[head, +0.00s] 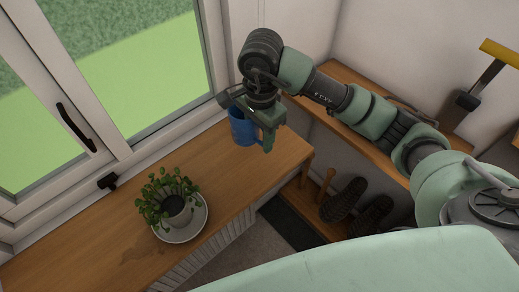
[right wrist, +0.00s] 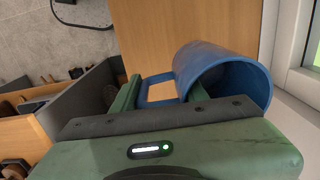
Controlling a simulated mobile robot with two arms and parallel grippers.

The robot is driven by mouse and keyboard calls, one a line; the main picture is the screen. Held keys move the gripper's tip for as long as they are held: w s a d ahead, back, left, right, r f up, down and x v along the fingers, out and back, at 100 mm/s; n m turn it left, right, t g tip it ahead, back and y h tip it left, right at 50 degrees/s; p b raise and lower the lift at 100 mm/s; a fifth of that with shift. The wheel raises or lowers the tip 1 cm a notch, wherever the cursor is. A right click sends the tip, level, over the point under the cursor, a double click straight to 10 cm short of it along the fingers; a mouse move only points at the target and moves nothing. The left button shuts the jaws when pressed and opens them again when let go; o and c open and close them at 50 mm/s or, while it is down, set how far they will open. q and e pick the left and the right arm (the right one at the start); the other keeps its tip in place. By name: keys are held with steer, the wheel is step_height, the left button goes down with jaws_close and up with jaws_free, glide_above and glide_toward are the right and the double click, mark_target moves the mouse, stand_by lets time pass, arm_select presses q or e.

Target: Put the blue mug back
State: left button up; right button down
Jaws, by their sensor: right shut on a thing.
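The blue mug (head: 241,128) is at the far right part of the wooden counter, close to the window. My right gripper (head: 258,130) is shut on it from above. In the right wrist view the blue mug (right wrist: 222,68) shows its round opening, and its handle lies between the two green fingers of my right gripper (right wrist: 163,92). I cannot tell whether the mug's base touches the counter. My left gripper is not in view.
A potted plant (head: 168,199) stands on a white saucer (head: 203,222) on the wooden counter (head: 100,245). A wooden shelf (head: 335,72) is along the right wall, with dark boots (head: 343,200) below. The counter between plant and mug is clear.

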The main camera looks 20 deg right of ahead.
step_height(320, 180, down, 3)
steer(key=shift+r+p, duration=0.1)
steer(key=shift+p, duration=0.2)
step_height(320, 180, down, 3)
steer(key=shift+f+p, duration=0.1)
steer(key=shift+p, duration=0.45)
steer(key=shift+f, duration=0.4)
steer(key=shift+f, duration=0.1)
steer(key=shift+f+b, duration=0.1)
steer(key=shift+b, duration=0.2)
steer(key=c, duration=0.8)
jaws_free()
steer(key=shift+o, duration=0.2)
